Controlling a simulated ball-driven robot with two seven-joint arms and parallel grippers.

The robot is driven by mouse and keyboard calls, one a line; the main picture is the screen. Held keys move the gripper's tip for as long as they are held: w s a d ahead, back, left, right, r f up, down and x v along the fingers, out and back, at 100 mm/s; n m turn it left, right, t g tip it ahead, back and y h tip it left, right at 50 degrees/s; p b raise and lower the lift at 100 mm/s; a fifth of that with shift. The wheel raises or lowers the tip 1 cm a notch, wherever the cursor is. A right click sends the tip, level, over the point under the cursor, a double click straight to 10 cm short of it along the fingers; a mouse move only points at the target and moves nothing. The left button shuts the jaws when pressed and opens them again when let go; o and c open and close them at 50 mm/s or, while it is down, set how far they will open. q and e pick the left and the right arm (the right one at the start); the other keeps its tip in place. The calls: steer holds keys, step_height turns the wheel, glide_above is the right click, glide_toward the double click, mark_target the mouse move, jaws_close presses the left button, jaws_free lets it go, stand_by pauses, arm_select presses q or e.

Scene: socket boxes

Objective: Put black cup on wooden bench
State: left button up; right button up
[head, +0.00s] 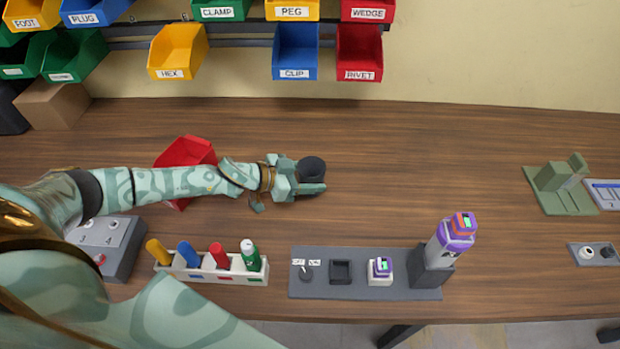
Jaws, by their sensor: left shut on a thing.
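The black cup (312,167) is a small dark round thing near the middle of the bench. My left gripper (311,180) reaches in from the left and is shut on it. The fingers hide part of the cup's lower side. I cannot tell whether the cup touches the bench top or is held just above it. The wooden bench (440,145) is brown and spans the view. My right gripper is not in view.
A red bin (188,152) stands behind my left forearm. In front are a rack with coloured markers (212,274) and a grey socket board (335,287). A green fixture (562,185) stands at right. Bins hang on the wall. The bench right of the cup is clear.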

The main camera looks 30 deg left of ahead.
arm_select(q)
steer(key=shift+r, duration=0.15)
steer(key=o, duration=0.9)
steer(key=shift+f, duration=0.2)
steer(key=shift+r, duration=0.3)
steer(key=p+v, duration=0.2)
steer(key=v, duration=1)
